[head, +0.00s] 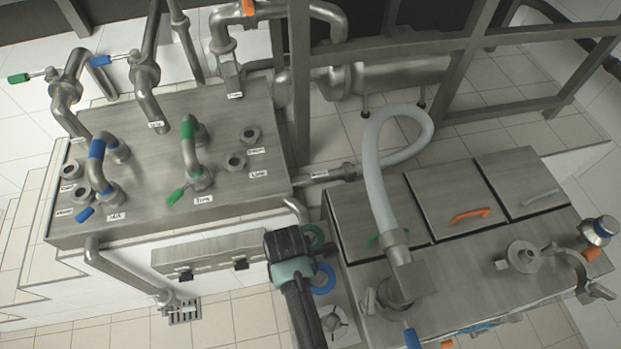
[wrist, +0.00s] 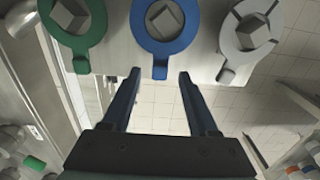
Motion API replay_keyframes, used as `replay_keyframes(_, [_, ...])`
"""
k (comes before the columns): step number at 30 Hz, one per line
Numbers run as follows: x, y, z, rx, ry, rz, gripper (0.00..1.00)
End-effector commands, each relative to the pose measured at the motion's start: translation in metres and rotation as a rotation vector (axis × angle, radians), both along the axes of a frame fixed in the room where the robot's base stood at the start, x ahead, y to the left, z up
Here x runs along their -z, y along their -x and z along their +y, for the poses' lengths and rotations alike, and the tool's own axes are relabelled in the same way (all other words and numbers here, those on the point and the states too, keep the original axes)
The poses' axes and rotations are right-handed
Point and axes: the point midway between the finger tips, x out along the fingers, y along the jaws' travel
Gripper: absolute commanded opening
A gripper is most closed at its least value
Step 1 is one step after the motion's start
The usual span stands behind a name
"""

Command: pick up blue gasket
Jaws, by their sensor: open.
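The blue gasket (wrist: 160,46) is a flat ring with a short tab, seated around a square grey peg at the top middle of the wrist view. In the head view it shows as a blue ring (head: 330,279) just right of my wrist, partly hidden by it. My gripper (wrist: 159,77) is open and empty. Its two dark fingers point towards the blue gasket, one on either side of its tab in the picture. I cannot tell how far apart in depth they are. The fingertips are hidden in the head view, behind my wrist.
A green gasket (wrist: 78,43) and a white gasket (wrist: 231,38) sit on pegs either side of the blue one. A steel tank with pipes (head: 225,130) stands left. A lidded steel machine (head: 470,250) with a hose stands close on the right.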

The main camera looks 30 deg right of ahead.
Motion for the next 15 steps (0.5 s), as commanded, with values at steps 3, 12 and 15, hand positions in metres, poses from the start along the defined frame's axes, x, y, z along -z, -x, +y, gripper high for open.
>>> replay_keyframes(3, [0.0012, -0.0004, -0.0002, 0.001, 0.0, -0.001, 0.6])
replay_keyframes(12, [0.0007, -0.0003, -0.0003, 0.001, 0.0, -0.001, 0.26])
replay_keyframes(15, [0.0007, -0.0003, -0.0003, 0.001, 0.0, -0.001, 0.08])
